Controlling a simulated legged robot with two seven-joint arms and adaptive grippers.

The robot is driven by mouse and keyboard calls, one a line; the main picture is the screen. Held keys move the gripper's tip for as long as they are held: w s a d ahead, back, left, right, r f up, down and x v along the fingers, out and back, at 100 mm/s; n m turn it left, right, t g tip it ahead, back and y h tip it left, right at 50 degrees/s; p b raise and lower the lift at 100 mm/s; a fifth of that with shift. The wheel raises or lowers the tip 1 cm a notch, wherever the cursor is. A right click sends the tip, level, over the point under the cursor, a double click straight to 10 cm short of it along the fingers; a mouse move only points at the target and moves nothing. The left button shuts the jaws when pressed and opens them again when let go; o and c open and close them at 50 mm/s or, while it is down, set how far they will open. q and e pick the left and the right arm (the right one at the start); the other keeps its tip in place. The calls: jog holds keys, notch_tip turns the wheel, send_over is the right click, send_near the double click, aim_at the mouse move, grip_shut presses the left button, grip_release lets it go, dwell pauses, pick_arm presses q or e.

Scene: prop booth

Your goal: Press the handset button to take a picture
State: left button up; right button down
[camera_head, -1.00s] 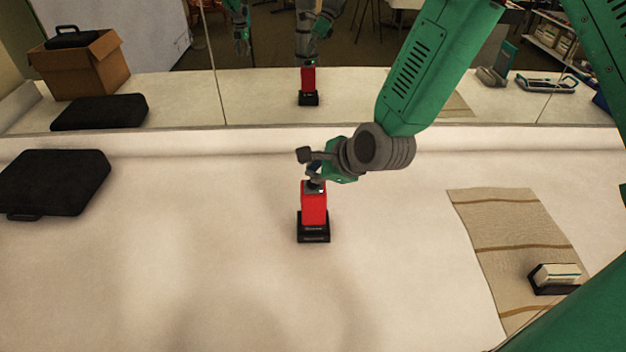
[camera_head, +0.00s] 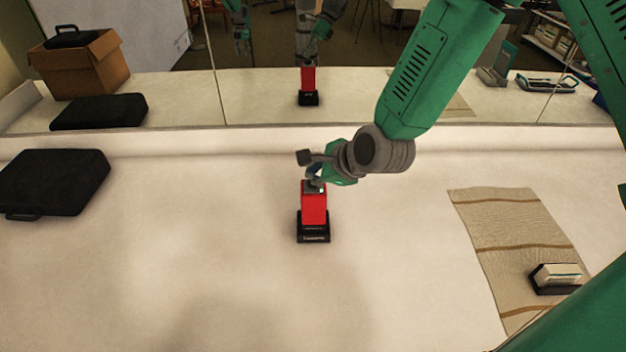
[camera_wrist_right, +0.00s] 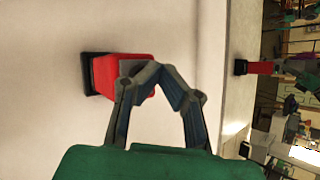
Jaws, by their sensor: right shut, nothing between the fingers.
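The red handset (camera_head: 314,208) stands upright in a black base (camera_head: 313,236) in the middle of the white table. My right gripper (camera_head: 314,184) is shut and empty, with its fingertips at the top of the handset. They cover part of the top, so I cannot tell whether they touch the button. In the right wrist view the handset (camera_wrist_right: 106,75) lies just beyond the closed fingertips (camera_wrist_right: 152,70), which overlap its top end. My left gripper is not in view, apart from arm reflections in the mirror.
A mirror (camera_head: 270,100) runs along the back. A black case (camera_head: 55,183) lies at the left. A striped cloth (camera_head: 500,225) and a black tray with a white block (camera_head: 558,275) lie at the right. The front middle of the table is clear.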

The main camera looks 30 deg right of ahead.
jog(key=shift+f+b, duration=0.3)
jog(key=shift+f, duration=0.1)
dwell(0.5)
jog(key=shift+r, duration=0.1)
jog(key=shift+r+p, duration=0.75)
notch_tip(320, 180, up, 5)
jog(key=p, duration=0.4)
jog(key=shift+r, duration=0.1)
dwell(0.4)
dwell(0.5)
